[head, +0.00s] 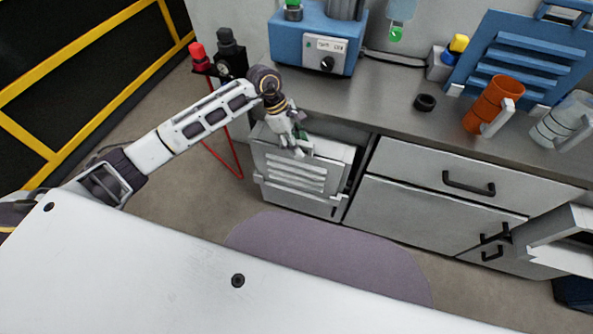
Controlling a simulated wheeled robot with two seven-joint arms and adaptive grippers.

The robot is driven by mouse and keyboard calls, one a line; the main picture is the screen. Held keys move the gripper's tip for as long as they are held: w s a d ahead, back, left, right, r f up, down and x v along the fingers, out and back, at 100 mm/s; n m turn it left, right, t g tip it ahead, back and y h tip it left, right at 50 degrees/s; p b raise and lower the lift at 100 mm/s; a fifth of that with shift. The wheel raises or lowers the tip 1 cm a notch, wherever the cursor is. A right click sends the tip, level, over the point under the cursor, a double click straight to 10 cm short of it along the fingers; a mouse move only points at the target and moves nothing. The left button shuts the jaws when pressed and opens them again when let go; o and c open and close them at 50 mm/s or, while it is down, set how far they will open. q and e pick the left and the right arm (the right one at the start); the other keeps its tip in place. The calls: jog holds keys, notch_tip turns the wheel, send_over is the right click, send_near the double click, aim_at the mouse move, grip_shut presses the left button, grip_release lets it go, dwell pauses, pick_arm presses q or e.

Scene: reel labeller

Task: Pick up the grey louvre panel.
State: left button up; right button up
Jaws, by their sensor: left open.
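The grey louvre panel (294,176) stands upright at the left end of the grey cabinet, below the worktop, with its horizontal slats facing me. My left gripper (299,149) is open and points down at the panel's upper edge. I cannot tell whether its fingers touch the panel or are just above it. The wrist hides part of the space behind the top edge, where something small and green shows. My right gripper is not in view.
A blue louvre panel (521,60) leans at the back right of the worktop (385,92). An orange mug (491,103), a clear mug (562,119) and a black ring (425,102) stand there. A blue machine (316,42) sits above the grey panel.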

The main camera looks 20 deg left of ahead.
pick_arm(q)
jog(key=shift+f, duration=0.2)
dwell(0.6)
jog(key=shift+c, duration=0.4)
grip_shut()
